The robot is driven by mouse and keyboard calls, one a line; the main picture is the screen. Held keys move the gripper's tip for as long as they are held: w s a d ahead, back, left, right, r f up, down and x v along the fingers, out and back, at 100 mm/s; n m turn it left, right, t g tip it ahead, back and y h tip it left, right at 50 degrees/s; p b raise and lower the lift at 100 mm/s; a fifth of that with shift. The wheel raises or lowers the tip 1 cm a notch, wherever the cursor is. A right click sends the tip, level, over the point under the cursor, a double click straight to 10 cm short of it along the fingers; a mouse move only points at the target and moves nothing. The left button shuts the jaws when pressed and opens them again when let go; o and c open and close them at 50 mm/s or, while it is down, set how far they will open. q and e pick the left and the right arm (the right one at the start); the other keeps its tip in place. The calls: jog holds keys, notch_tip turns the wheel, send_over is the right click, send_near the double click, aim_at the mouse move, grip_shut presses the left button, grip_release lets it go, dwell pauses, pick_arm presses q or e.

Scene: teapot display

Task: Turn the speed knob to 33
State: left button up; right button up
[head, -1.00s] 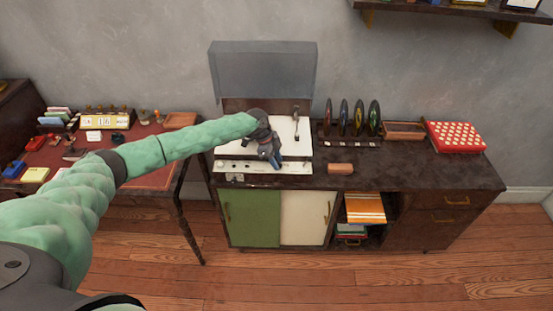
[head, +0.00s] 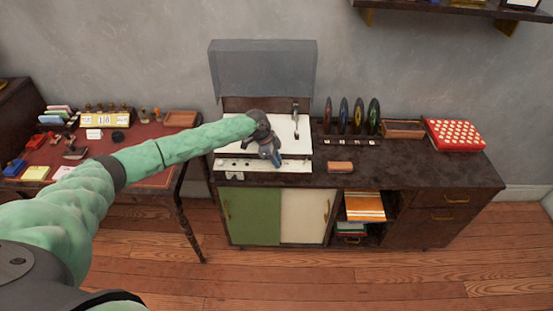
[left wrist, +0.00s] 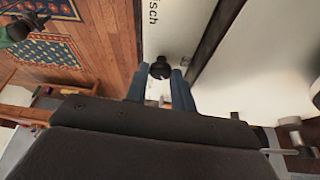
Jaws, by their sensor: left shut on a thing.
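The record player (head: 225,163) stands on the left of the dark cabinet, with its clear lid raised. Its pale front panel also shows in the left wrist view (left wrist: 153,40), with dark lettering ending in "sch". My left gripper (head: 277,163) is over the right part of this panel, pointing down at it. In the left wrist view, a round black knob (left wrist: 160,68) sits between the blue fingertips of the left gripper (left wrist: 160,80), which are shut on it. The knob's marks and pointer cannot be read. In the head view the gripper hides the knob. My right gripper is not in view.
The tonearm (head: 296,122) stands at the deck's right side. A brown brush-like block (head: 340,167) lies just right of the player. Upright records (head: 352,118), a wooden tray (head: 403,129) and a red dotted box (head: 455,135) stand farther right. The cabinet's right front is clear.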

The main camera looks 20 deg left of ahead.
pick_arm(q)
jog(key=shift+s+n+t+p, duration=0.1)
jog(key=shift+n+t+p, duration=0.25)
jog(key=shift+n, duration=0.45)
jog(key=n+p, duration=0.1)
jog(key=n, duration=0.1)
jog(key=n+t+y+p, duration=0.1)
jog(key=n, duration=0.2)
jog(key=n+t+p, duration=0.1)
jog(key=n+p, duration=0.1)
jog(key=shift+s+d+r+n+t+y, duration=0.15)
jog(key=shift+s+n+t+y, duration=0.1)
jog(key=shift+n+y, duration=0.15)
jog(key=shift+n, duration=0.5)
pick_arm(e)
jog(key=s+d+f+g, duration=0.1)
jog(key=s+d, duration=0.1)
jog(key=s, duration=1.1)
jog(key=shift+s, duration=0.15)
pick_arm(q)
jog(key=shift+w, duration=0.1)
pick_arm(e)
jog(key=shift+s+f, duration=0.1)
pick_arm(q)
jog(key=o, duration=0.7)
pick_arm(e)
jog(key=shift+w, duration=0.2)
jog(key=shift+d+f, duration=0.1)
